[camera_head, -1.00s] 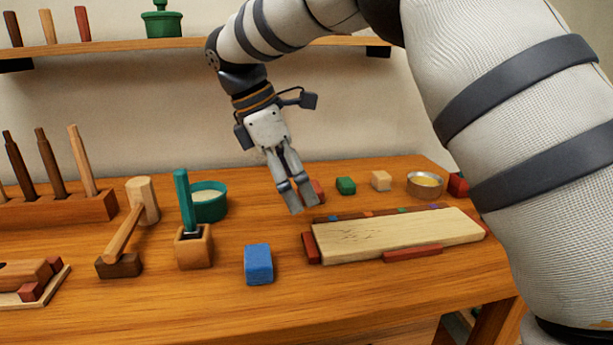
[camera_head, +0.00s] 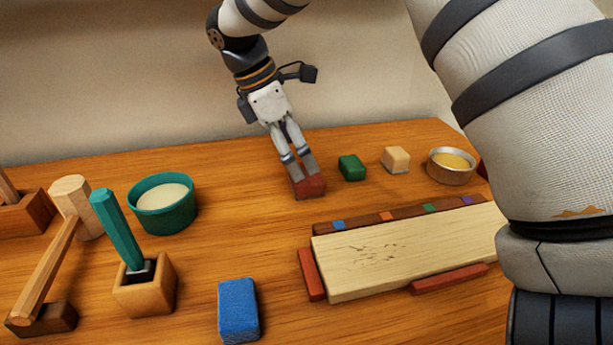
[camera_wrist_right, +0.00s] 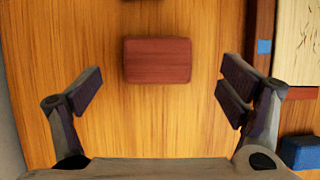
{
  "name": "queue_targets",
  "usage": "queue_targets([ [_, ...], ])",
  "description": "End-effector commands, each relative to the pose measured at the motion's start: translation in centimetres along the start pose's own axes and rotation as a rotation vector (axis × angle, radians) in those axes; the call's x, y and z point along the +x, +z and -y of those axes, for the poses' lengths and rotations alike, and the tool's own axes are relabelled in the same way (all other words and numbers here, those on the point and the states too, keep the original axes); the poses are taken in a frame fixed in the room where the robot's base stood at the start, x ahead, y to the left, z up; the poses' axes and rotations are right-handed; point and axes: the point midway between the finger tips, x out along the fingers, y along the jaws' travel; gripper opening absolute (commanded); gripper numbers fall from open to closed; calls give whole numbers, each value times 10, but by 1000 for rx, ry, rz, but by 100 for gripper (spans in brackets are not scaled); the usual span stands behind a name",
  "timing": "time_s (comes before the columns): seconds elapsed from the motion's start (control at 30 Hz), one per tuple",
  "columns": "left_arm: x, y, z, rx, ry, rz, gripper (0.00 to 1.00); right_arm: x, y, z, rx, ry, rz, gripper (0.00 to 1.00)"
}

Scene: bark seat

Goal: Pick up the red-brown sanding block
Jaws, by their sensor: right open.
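The red-brown sanding block (camera_head: 310,187) lies on the wooden bench, left of the green block, partly hidden behind my right gripper's fingers in the head view. My right gripper (camera_head: 298,164) points down at it from above. In the right wrist view the block (camera_wrist_right: 158,60) lies flat and unheld, ahead of and between the two spread fingers. The right gripper (camera_wrist_right: 162,88) is open and empty, with clear room on both sides of the block. My left gripper is not in view.
A green block (camera_head: 351,167), a cream block (camera_head: 396,159) and a metal tin (camera_head: 451,165) stand to the right. A pale board (camera_head: 405,255) with red-brown edge strips lies in front. A blue block (camera_head: 238,309), a teal bowl (camera_head: 165,204) and a mallet (camera_head: 50,255) are at the left.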

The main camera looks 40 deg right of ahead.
Motion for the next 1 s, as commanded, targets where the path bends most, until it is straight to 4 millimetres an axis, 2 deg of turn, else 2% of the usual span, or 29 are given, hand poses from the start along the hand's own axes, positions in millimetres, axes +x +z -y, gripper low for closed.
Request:
queue_targets([
  [0.2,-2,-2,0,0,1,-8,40,39,-2,0,-2,-3,0,90],
  [0.3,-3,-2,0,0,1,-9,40,51,-2,-1,0,1,-1,90],
  [0.53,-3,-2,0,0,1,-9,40,54,-2,-1,-1,3,-1,90],
  [0.77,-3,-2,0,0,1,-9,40,54,-2,-1,-1,2,-1,38],
  [1.0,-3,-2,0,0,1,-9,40,54,-2,-1,-1,3,0,37],
])
